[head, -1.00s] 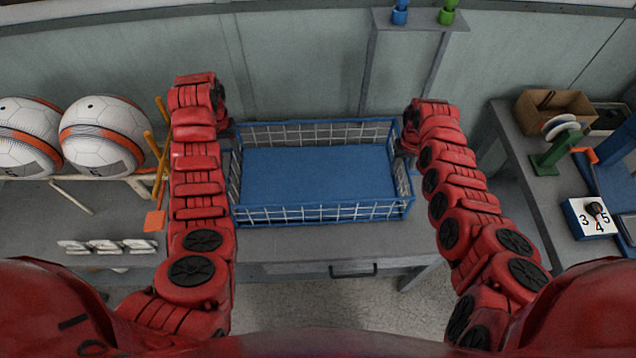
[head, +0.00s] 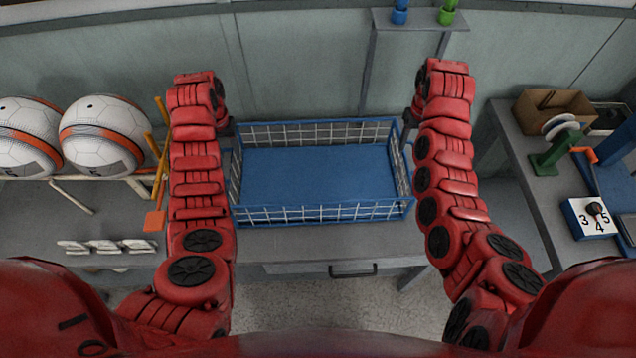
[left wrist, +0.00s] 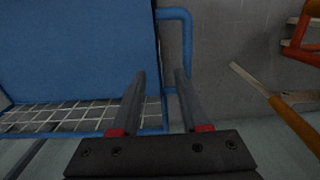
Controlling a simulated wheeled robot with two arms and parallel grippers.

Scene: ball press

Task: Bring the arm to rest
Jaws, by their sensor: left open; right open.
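My left arm reaches forward along the left side of a blue wire basket (head: 325,212). My left gripper (head: 229,128) is mostly hidden by its arm at the basket's left end. In the left wrist view its two dark fingers (left wrist: 160,74) are apart, with the blue rim (left wrist: 158,110) of the basket showing between and beyond them; contact cannot be told. My right arm reaches forward on the right. My right gripper (head: 409,116) is open near the basket's far right corner, partly hidden by its arm. The basket is empty and level on the grey table.
White balls with orange bands (head: 103,136) sit on a rack at left, beside an orange-yellow tool (head: 156,218). A side bench at right holds a cardboard box (head: 553,110), a green stand (head: 556,155) and a numbered dial box (head: 590,218). A shelf (head: 420,20) stands behind.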

